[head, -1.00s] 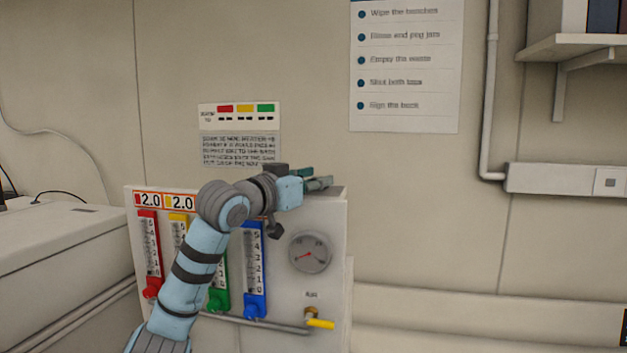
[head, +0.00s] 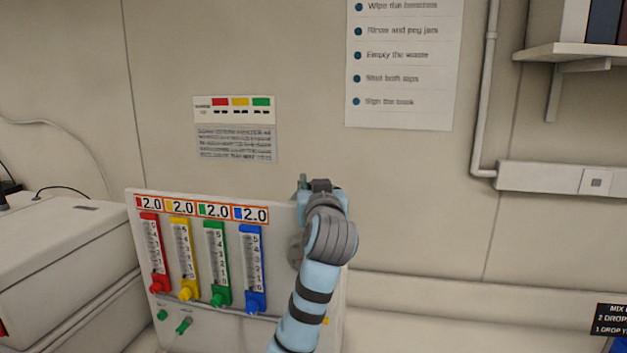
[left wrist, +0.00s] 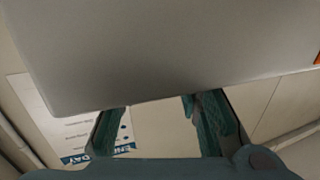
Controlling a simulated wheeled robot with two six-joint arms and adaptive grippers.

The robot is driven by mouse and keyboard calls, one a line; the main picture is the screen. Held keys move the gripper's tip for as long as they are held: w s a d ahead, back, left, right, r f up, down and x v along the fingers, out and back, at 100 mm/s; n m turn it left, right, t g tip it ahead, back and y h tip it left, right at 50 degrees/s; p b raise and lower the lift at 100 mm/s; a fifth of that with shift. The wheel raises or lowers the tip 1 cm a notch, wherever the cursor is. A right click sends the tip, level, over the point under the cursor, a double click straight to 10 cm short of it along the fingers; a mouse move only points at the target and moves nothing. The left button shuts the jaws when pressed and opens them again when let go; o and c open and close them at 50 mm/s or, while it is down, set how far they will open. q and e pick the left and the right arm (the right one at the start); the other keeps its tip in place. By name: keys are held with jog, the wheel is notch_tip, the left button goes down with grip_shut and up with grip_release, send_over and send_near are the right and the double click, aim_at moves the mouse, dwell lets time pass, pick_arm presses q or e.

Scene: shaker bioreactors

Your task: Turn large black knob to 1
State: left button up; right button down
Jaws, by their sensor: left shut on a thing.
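I cannot make out a large black knob in either view now. A pale grey panel (head: 232,332) stands against the wall in the head view, with red, yellow, green and blue scales, each under a 2.0 label. My left gripper (head: 318,185) is at the panel's upper right, and my arm covers the gauge area. In the left wrist view, a smooth grey surface (left wrist: 180,50) fills the upper part and hides the fingertips. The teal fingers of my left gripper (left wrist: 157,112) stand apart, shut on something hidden. My right gripper is not in view.
Two small green knobs (head: 184,326) sit at the panel's lower left. A white box-shaped unit (head: 60,250) stands left of it. A shelf (head: 580,48) and a wall conduit box (head: 550,178) are at the right.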

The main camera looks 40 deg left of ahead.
pick_arm(q)
jog(key=shift+d+n+g+y, duration=0.1)
jog(key=shift+n+g+y, duration=0.4)
jog(key=shift+g, duration=0.1)
jog(key=shift+r, duration=0.1)
jog(key=o, duration=1.1)
jog(key=shift+w, duration=0.1)
jog(key=v, duration=1.1)
jog(key=shift+d, duration=0.4)
jog(key=shift+s+d, duration=0.15)
jog(key=shift+s, duration=0.1)
